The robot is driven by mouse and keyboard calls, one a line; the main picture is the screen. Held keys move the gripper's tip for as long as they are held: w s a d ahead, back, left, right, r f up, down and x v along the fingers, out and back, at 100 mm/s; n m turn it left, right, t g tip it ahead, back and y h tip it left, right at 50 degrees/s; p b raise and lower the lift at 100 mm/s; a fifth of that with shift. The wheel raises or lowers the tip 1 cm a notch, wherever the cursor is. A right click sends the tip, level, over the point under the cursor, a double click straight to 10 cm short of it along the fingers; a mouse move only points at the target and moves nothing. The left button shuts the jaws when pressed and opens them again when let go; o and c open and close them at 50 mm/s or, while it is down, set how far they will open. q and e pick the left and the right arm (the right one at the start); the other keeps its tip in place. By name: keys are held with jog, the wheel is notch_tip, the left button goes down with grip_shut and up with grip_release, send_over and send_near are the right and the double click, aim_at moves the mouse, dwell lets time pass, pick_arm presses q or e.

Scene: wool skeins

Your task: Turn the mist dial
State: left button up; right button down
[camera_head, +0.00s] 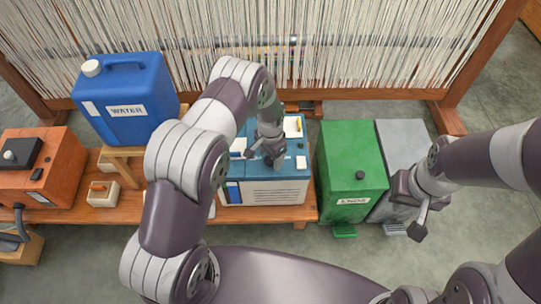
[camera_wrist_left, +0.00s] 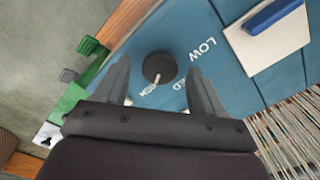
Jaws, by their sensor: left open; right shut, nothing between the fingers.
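The mist dial (camera_wrist_left: 159,66) is a round dark knob on the blue top of the humidifier-like box (camera_head: 264,190). White lettering beside it reads LOW and HIGH, with a third label partly hidden by a finger. A small pale pointer mark shows at the knob's lower edge, on the HIGH side. My left gripper (camera_wrist_left: 157,68) is open, with one finger on each side of the dial in the wrist view; whether they touch it I cannot tell. In the head view my left gripper (camera_head: 268,158) is above the box and hides the dial. My right gripper (camera_head: 414,212) is shut and empty at the right.
A green bin (camera_head: 352,165) and a grey bin (camera_head: 403,140) stand right of the wooden bench (camera_head: 125,210). A blue WATER jug (camera_head: 127,100) and an orange box (camera_head: 42,165) are at the left. A loom with pale threads (camera_head: 300,50) stands behind.

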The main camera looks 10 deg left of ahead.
aim_at(270, 159)
pick_arm(q)
notch_tip(270, 159, up, 12)
jog(key=p, duration=0.2)
dwell(0.4)
jog(key=s+a+r+n+t, duration=0.15)
jog(key=s+r+n, duration=0.25)
jog(key=s+r, duration=0.5)
jog(key=s+a+r+n, duration=0.3)
jog(key=s+r, duration=0.3)
jog(key=s, duration=0.5)
notch_tip(270, 159, up, 20)
jog(key=p, duration=2)
jog(key=shift+w+d, duration=0.15)
jog(key=shift+w, duration=0.1)
